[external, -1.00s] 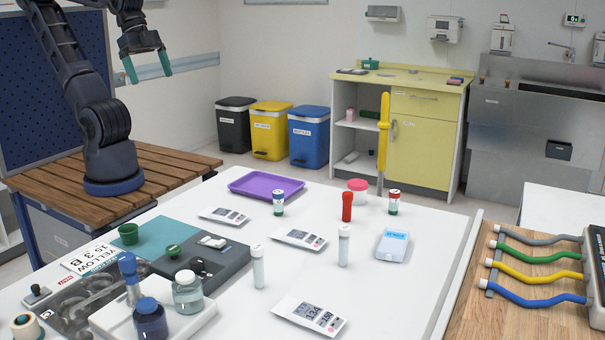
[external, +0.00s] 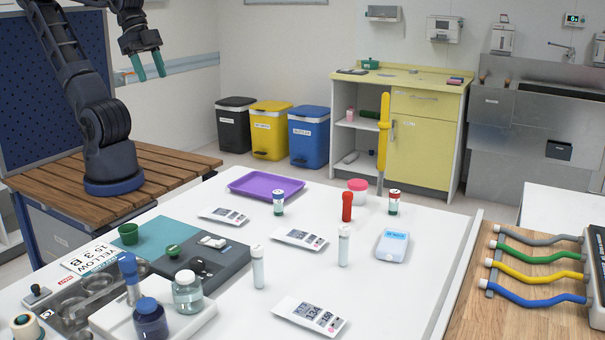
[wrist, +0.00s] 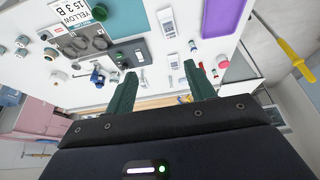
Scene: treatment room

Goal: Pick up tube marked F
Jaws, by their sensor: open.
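Two upright, pale tubes with white caps stand on the white table: a nearer tube (external: 258,270) and a farther tube (external: 344,248). A red tube (external: 347,207) stands behind them. Two short vials with coloured labels, a left vial (external: 279,204) and a right vial (external: 394,203), stand farther back. I cannot read an F on any of them. My gripper (external: 150,66) is open and empty, high above the wooden side table and away from all the tubes. Its green fingers also show in the wrist view (wrist: 160,75), with nothing between them.
A purple tray (external: 265,194) lies at the table's back. Flat display devices, including one at the front (external: 310,316), lie between the tubes. A light blue box (external: 392,245) sits at right. Bottles (external: 187,297) and a green cup (external: 128,234) crowd the left.

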